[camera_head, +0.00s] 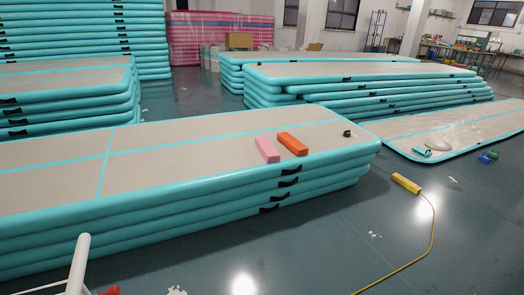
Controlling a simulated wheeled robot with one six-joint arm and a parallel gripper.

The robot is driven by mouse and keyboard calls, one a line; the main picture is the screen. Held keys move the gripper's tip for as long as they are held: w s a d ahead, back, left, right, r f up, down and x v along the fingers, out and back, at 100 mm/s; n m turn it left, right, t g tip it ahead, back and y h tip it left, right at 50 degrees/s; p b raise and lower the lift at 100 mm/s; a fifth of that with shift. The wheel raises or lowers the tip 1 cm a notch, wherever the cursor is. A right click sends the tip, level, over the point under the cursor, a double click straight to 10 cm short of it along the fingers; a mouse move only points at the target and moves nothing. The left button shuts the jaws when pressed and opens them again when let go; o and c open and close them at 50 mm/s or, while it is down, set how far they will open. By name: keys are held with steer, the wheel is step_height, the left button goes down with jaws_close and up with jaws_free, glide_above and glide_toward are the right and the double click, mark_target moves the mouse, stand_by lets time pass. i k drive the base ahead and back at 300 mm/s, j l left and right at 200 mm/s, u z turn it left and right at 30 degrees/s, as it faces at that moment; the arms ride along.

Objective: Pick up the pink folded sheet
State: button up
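A small pink folded piece (267,149), block-like in shape, lies on the beige top of the nearest stack of teal-sided inflatable tracks (160,170). It is near the stack's right end. An orange block (293,144) lies close beside it on the right. I cannot make out any folds in the pink piece at this distance. No gripper fingers can be made out in the view, so I cannot see my gripper's state.
More stacked tracks (340,72) stand behind, and one track (450,130) lies on the floor at right. A yellow block (406,183) with a yellow cord lies on the open floor. A white pole (78,265) rises at lower left. Pink mats (205,35) are stacked behind.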

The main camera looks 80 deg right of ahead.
mark_target(270, 152)
steer(key=z, duration=2.3)
steer(key=i, duration=2.85)
